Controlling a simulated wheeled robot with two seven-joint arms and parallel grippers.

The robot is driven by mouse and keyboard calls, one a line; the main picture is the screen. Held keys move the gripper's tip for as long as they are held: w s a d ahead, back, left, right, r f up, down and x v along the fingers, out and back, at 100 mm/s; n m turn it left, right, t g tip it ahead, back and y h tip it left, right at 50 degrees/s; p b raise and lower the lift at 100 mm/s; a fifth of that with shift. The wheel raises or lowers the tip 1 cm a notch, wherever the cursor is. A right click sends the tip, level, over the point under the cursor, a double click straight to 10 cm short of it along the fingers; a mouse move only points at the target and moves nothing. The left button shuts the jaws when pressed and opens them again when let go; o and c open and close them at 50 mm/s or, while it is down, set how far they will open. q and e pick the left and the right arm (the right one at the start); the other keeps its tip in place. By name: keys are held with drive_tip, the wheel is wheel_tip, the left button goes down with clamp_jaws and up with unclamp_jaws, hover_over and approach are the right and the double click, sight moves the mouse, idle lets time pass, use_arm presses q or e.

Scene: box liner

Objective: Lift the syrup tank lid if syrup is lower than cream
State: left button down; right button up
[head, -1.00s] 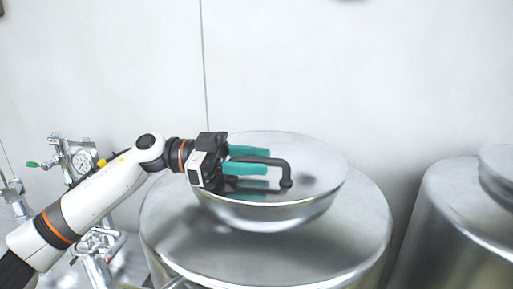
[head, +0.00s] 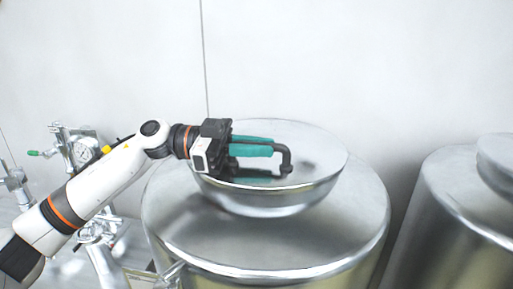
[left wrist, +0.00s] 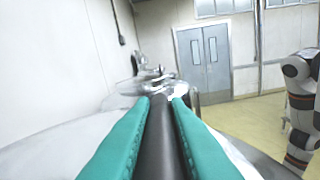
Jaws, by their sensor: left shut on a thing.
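A round steel lid (head: 325,160) with a black bar handle (head: 287,163) sits on top of the large steel tank (head: 330,235) in the middle of the head view. I cannot see a gap under the lid. My left gripper (head: 272,145) reaches in from the left, and its green fingers are shut on the handle. In the left wrist view the dark handle bar (left wrist: 160,140) lies between both fingers. No readable label or level shows, so I cannot tell which tank holds syrup or cream. My right gripper is not in view.
A second steel tank (head: 450,215) with its own lid (head: 498,160) stands close on the right. Valves and a round gauge (head: 82,152) are at the left, near my arm. A plain pale wall (head: 330,60) is behind. Grey double doors (left wrist: 205,60) show in the left wrist view.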

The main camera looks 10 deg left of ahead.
use_arm(q)
drive_tip(key=w+r+n, duration=0.3)
drive_tip(key=w+r, duration=0.1)
drive_tip(key=r, duration=0.4)
drive_tip(key=w+r+n, duration=0.4)
drive_tip(key=r, duration=0.4)
drive_tip(key=shift+w, duration=0.35)
